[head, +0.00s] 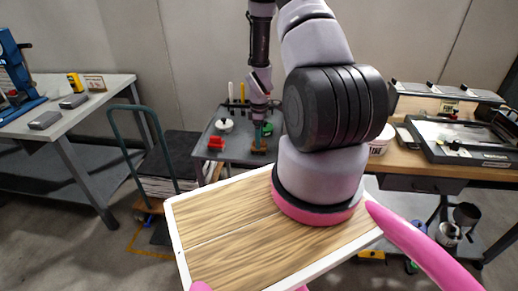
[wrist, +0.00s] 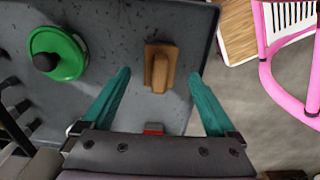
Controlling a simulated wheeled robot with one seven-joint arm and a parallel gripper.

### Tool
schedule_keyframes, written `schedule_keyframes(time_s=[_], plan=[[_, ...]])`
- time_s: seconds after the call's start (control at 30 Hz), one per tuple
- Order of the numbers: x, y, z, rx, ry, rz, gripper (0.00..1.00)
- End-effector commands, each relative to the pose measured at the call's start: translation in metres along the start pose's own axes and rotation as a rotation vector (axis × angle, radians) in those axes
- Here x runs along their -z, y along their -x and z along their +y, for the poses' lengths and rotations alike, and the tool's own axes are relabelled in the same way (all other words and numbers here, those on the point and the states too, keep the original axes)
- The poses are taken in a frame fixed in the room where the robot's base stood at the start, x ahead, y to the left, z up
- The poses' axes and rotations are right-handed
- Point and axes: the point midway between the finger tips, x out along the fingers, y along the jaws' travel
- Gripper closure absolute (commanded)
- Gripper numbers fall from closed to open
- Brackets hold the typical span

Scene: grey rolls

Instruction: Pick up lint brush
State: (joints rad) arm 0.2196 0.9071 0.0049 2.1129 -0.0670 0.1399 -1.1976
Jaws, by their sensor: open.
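The lint brush appears to be the brown wooden piece with a raised grip (wrist: 160,68), lying on a dark grey tray-like surface (wrist: 120,25). In the wrist view it is between and just beyond the two teal fingertips of my gripper (wrist: 159,78), with a gap on each side. In the head view the brown piece (head: 259,149) is at the front right of the grey cart, right below my gripper (head: 258,133). My gripper is open, empty and pointed down. I cannot tell its exact height above the brush.
A green round item with a black knob (wrist: 57,52) lies left of the brush in the wrist view. A red item (head: 216,144) and a white container (head: 224,125) share the cart. A workbench (head: 430,160) stands at right, a table (head: 75,125) at left.

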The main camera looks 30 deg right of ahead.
Motion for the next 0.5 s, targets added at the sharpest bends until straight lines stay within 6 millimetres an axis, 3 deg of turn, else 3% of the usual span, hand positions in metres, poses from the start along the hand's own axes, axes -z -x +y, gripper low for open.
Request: schedule_keyframes(time_s=[0.3, 0.5], plan=[[0.001, -0.044, -0.001, 0.003, 0.0, -0.001, 0.07], [0.002, -0.05, 0.0, 0.0, -0.001, 0.0, 0.07]])
